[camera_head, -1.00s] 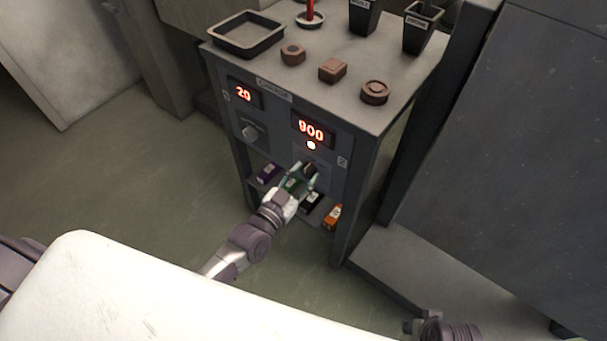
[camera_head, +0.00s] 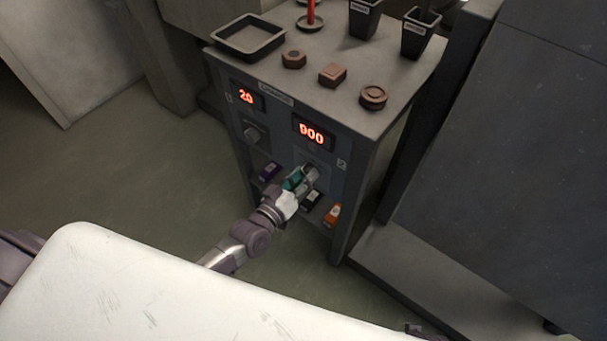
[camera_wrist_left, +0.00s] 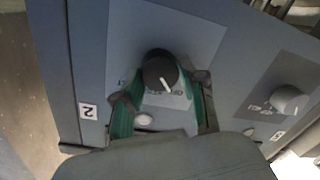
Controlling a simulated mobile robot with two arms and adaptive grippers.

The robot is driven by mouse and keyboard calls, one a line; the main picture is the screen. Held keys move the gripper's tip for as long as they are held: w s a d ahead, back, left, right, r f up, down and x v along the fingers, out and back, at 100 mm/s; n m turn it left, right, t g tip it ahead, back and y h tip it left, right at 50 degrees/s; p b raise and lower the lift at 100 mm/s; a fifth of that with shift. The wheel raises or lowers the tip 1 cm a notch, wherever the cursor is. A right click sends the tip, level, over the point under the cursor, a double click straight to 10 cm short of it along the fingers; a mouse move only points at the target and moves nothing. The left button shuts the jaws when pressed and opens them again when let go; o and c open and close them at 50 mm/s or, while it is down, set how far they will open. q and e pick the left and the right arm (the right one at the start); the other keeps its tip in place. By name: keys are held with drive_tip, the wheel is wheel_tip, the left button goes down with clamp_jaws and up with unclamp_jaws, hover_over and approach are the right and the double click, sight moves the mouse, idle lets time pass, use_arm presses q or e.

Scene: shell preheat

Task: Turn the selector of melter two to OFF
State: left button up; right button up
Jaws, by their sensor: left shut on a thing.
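The control panel of the cabinet has two selectors. Melter two's dark round selector (camera_wrist_left: 160,70), by the "2" label (camera_wrist_left: 88,111), has a white pointer directed down and slightly right in the left wrist view. The lettering near it is too small to read surely. My left gripper (camera_head: 307,174) is shut on this selector, with its green-lined fingers (camera_wrist_left: 161,98) on either side; it hides the selector in the head view. Melter two's red display (camera_head: 312,133) seems to read 900, its first digit unclear. My right gripper is not in view.
The other melter's pale selector (camera_head: 255,134) sits to the left under a display (camera_head: 245,97) reading 20. A tray (camera_head: 249,37), brown moulds (camera_head: 333,75) and dark cups (camera_head: 422,32) stand on the cabinet top. Small boxes (camera_head: 333,214) lie on the shelf below.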

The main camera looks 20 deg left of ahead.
use_arm(q)
drive_tip(key=shift+n, duration=0.4)
drive_tip(key=o, duration=1.2)
drive_tip(key=shift+c, duration=0.2)
drive_tip(key=v, duration=1.2)
drive_tip(key=shift+f, duration=0.1)
